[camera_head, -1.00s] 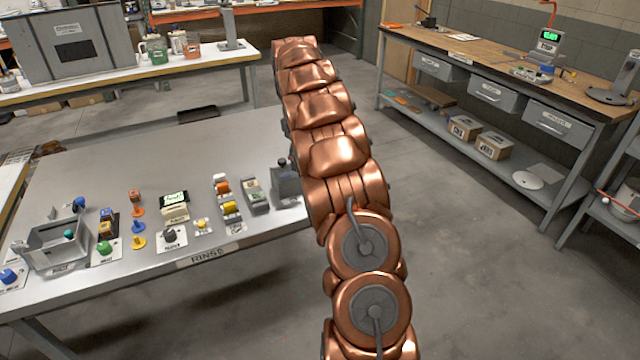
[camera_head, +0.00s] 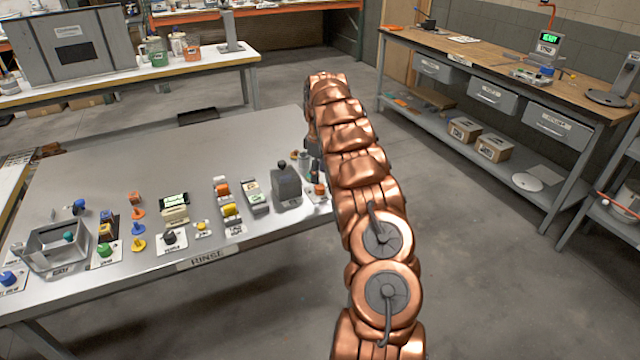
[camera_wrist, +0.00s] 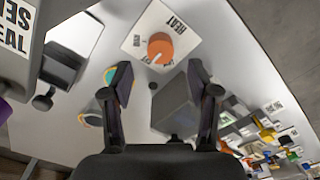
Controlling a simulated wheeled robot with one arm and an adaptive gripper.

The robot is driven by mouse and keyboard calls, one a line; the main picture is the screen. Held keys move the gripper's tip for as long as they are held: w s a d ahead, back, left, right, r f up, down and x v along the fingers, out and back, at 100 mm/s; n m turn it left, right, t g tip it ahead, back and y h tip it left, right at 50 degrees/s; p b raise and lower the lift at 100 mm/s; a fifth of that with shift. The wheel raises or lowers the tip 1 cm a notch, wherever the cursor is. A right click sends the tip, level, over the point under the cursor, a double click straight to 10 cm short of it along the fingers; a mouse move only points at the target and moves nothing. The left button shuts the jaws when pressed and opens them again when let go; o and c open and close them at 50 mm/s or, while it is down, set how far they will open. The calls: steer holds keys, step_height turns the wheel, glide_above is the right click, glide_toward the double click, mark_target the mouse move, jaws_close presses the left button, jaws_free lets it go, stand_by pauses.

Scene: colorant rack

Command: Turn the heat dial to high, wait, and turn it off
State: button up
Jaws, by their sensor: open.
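The heat dial (camera_wrist: 160,47) is a round orange knob on a white plate (camera_wrist: 174,19) with the word HEAT printed on it. In the head view the orange knob (camera_head: 320,189) stands near the right front edge of the metal table, close beside my arm. My gripper (camera_wrist: 159,82) is open and empty in the wrist view, its two dark fingers apart. The knob shows beyond the fingertips, roughly centred between them. They appear apart from it.
A grey box-shaped device (camera_head: 286,186) stands just left of the dial. Several knobs, switches and displays line the front of the table (camera_head: 240,140). In the wrist view a grey block (camera_wrist: 176,103) lies close to the right finger. The table's middle is clear.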

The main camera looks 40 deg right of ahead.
mark_target(320, 186)
step_height(320, 186, down, 5)
steer(key=shift+r+p, duration=0.1)
steer(key=shift+p, duration=0.4)
steer(key=shift+c, duration=0.4)
jaws_close()
